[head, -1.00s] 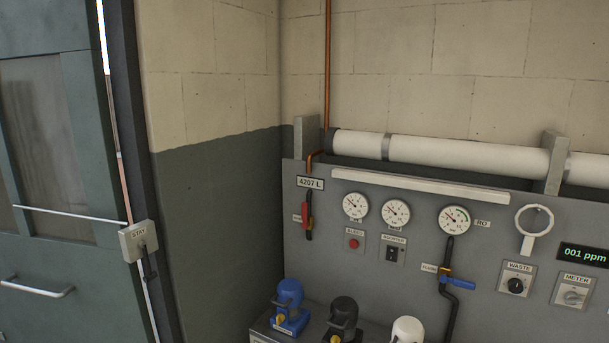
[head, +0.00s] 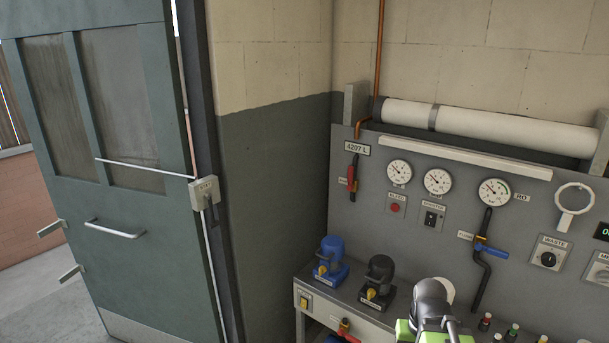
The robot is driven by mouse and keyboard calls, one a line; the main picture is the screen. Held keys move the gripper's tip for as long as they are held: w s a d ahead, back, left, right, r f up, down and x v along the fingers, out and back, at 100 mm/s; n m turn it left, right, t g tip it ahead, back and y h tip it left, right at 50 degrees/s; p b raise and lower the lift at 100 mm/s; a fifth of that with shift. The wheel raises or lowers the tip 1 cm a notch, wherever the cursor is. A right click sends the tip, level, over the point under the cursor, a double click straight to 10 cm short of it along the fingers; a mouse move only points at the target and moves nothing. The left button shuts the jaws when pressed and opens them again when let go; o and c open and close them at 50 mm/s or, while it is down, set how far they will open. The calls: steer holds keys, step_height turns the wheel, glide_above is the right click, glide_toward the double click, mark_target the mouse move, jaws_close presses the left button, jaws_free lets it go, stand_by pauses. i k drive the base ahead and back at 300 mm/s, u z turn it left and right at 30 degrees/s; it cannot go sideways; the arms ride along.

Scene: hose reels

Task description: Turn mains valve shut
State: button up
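The mains valve is most likely the red lever valve (head: 352,178) at the left end of the grey panel, under the copper pipe. Its red handle looks close to upright, along the dark pipe; its small label is too small to read. My gripper (head: 434,288), grey with green parts of my arm below it, shows at the bottom edge. It is well below and right of the red valve, apart from it. Its fingers are not clear enough to tell whether they are open, and I see nothing held.
The grey panel (head: 330,215) carries gauges, switches and a blue-handled valve (head: 492,250). A blue connector (head: 331,258) and a black connector (head: 380,280) stand on the bench below the red valve. A green door (head: 110,200) is at left.

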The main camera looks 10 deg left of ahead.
mark_target(349, 188)
steer(key=u, duration=0.3)
steer(key=i, duration=1.45)
steer(key=z, duration=0.25)
steer(key=k, duration=0.1)
steer(key=u, duration=2.6)
steer(key=k, duration=0.85)
steer(key=z, duration=0.15)
steer(key=i, duration=0.85)
steer(key=u, duration=0.1)
